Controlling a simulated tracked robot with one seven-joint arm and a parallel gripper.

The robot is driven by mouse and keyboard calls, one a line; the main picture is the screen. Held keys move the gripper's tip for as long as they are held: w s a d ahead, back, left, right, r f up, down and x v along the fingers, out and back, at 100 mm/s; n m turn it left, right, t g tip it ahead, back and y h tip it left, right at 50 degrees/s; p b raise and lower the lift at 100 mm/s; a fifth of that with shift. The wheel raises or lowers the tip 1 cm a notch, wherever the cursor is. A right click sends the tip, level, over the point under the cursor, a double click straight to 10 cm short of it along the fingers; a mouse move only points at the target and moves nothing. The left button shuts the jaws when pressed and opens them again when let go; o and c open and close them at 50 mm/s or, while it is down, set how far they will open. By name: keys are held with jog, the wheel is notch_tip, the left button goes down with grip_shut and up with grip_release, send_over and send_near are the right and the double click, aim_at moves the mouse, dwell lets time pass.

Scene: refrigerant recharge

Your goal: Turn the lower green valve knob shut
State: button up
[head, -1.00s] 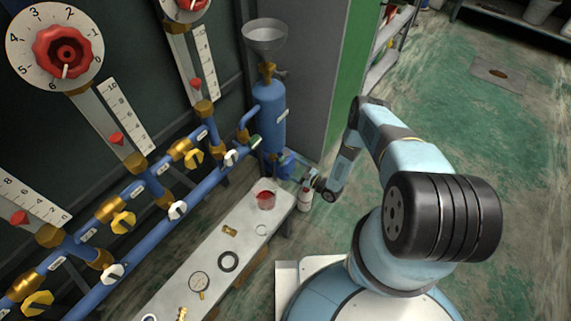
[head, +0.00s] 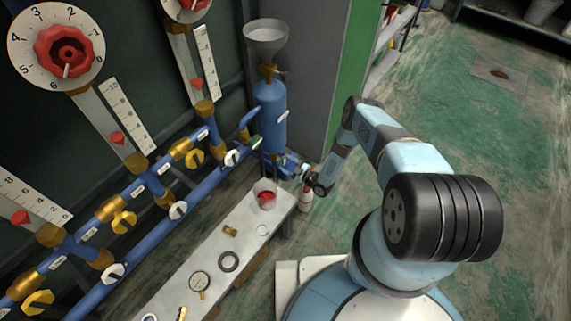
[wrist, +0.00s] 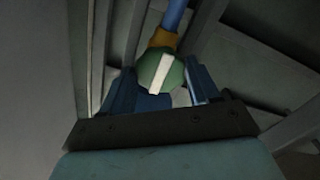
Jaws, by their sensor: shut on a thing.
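The lower green valve knob (wrist: 162,72) is round, with a white bar across it that stands nearly upright and tilts slightly. It sits in the middle of the wrist view, below a brass collar and a blue pipe. My gripper (wrist: 161,80) has one blue finger on each side of the knob and is shut on it. In the head view my gripper (head: 290,166) is at the foot of the blue tank, where the lower knob is small and largely hidden. Another green knob (head: 256,142) sits higher, at the end of the blue manifold pipe.
A blue tank (head: 270,115) with a funnel (head: 266,35) stands behind my gripper. A fire-extinguisher-like bottle (head: 305,198) stands close below my wrist. Open floor lies right.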

jog(key=shift+c, duration=0.8)
jog(key=m, duration=0.4)
jog(key=shift+m, duration=0.3)
jog(key=m, duration=0.3)
jog(key=shift+m, duration=0.7)
